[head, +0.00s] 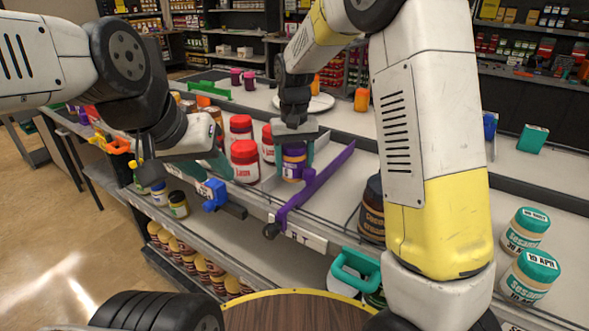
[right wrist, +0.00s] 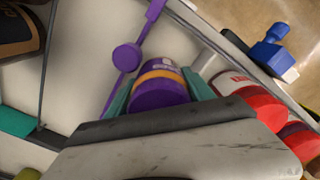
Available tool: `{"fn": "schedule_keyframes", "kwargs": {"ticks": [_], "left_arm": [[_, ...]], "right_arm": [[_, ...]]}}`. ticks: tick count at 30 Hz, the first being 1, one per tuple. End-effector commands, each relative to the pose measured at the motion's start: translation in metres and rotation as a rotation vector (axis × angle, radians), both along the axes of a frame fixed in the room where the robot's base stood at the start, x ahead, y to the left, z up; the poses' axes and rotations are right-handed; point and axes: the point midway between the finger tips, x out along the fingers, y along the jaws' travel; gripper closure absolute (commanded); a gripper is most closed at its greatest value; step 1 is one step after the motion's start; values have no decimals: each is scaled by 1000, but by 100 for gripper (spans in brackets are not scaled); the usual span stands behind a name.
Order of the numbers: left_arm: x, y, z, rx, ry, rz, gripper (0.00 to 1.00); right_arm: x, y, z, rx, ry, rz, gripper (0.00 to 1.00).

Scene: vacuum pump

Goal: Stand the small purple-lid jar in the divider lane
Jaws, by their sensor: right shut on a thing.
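The small purple-lid jar (head: 293,163) is upright between the teal fingers of my right gripper (head: 295,152), which is shut on it. In the right wrist view the jar's purple lid (right wrist: 160,94) and orange band show between the right gripper's fingers (right wrist: 158,95). The jar is between the red-lid jars and the purple divider (head: 312,183), over or on the shelf lane; I cannot tell whether its base touches. The divider also shows in the right wrist view (right wrist: 124,85). My left gripper (head: 215,160) is near the shelf's left part; its finger opening is unclear.
Red-lid jars (head: 245,161) stand close left of the held jar. A blue clip (head: 214,194) is on the shelf's front edge. A dark-lid jar (head: 372,212) stands right of the divider. Teal-lid jars (head: 530,275) stand at the lower right.

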Motion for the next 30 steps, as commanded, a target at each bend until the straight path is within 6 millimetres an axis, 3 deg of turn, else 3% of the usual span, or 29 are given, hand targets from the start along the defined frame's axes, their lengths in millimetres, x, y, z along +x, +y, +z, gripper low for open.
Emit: {"fn": "schedule_keyframes", "kwargs": {"ticks": [9, 20, 21, 30], "left_arm": [[0, 0, 0, 0, 0, 0, 64], [0, 0, 0, 0, 0, 0, 64], [0, 0, 0, 0, 0, 0, 64], [0, 0, 0, 0, 0, 0, 64]], "right_arm": [[-1, -1, -41, 0, 2, -2, 95], [0, 0, -45, 0, 2, -1, 95], [-1, 0, -45, 0, 2, -1, 33], [-1, 0, -44, 0, 2, -1, 30]]}}
